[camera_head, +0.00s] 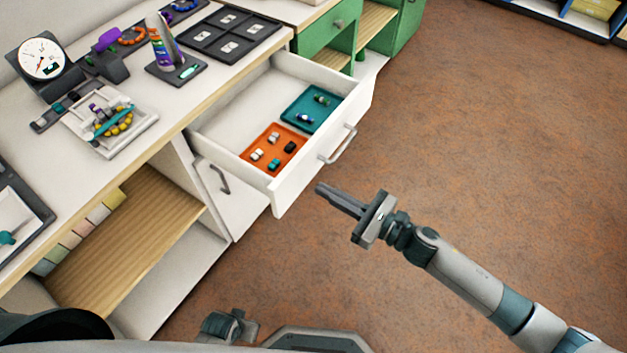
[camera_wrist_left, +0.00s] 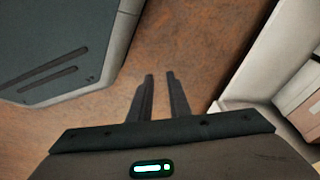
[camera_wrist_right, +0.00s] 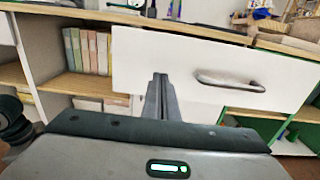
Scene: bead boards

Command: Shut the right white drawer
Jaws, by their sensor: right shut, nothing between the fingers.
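The right white drawer (camera_head: 275,182) is pulled far out of the white counter, with its front and bar handle (camera_head: 338,145) facing the floor side. An orange tray (camera_head: 262,162) and a teal tray (camera_head: 318,122) with small beads lie inside it. My right gripper (camera_head: 320,188) is shut and empty, just in front of the drawer front and below the handle in the picture. In the right wrist view the shut fingers point at the white front (camera_wrist_right: 200,62), left of the handle; I cannot tell whether they touch. My left gripper (camera_wrist_left: 159,75) is slightly open and empty over the floor.
The counter top (camera_head: 185,125) holds a dial scale (camera_head: 42,55), a white bead tray (camera_head: 108,140) and a dark compartment tray (camera_head: 245,30). A white door (camera_head: 215,205) and open shelves lie left of the drawer. Green cabinets (camera_head: 325,38) stand behind. Brown floor (camera_head: 480,130) is clear.

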